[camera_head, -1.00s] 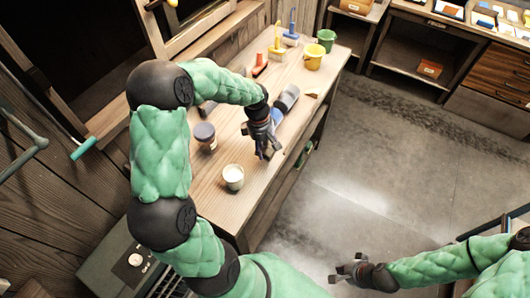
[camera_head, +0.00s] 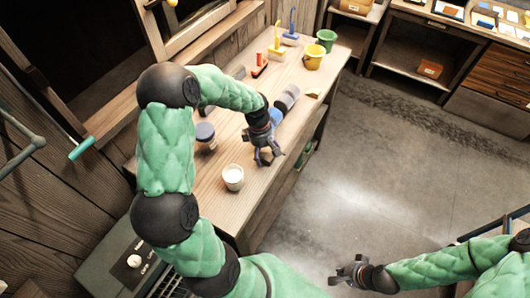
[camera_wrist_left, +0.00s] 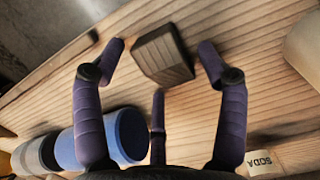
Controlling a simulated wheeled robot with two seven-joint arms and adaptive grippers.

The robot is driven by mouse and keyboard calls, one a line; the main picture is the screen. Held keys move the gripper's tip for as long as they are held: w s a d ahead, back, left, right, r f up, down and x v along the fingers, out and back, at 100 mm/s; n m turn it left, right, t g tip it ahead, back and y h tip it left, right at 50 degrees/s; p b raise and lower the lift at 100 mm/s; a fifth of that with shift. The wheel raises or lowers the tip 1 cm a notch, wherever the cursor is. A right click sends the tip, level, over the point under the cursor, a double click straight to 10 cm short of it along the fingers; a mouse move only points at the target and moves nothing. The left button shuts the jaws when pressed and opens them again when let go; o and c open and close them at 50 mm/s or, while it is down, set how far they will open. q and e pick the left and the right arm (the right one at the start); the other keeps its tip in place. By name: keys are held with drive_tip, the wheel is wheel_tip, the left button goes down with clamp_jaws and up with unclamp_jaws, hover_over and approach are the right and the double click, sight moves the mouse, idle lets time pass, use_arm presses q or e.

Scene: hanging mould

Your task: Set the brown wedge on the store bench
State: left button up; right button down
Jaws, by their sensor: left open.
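A dark brown wedge (camera_wrist_left: 163,55) lies on the wooden bench top, between the spread fingertips of my left gripper (camera_wrist_left: 162,47) in the left wrist view. The fingers are open and apart from it. In the head view my left gripper (camera_head: 267,157) is low over the near edge of the long wooden bench (camera_head: 215,195), and I cannot make out the wedge there. My right gripper (camera_head: 347,272) is empty, with its fingers spread, over the floor at the lower right. No label shows which bench is the store bench.
A blue cylinder (camera_wrist_left: 118,136) and a grey one lie beside the left gripper. A white cup (camera_head: 233,177) and a lidded jar (camera_head: 205,132) stand on the bench. Yellow (camera_head: 314,57) and green (camera_head: 327,40) buckets stand at its far end. Shelving (camera_head: 420,50) stands across the floor.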

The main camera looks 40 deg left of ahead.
sight(261, 154)
use_arm(q)
wheel_tip(261, 154, up, 12)
drive_tip(key=a+p, duration=0.1)
drive_tip(key=p, duration=0.1)
drive_tip(key=shift+a, duration=0.4)
drive_tip(key=shift+r, duration=0.1)
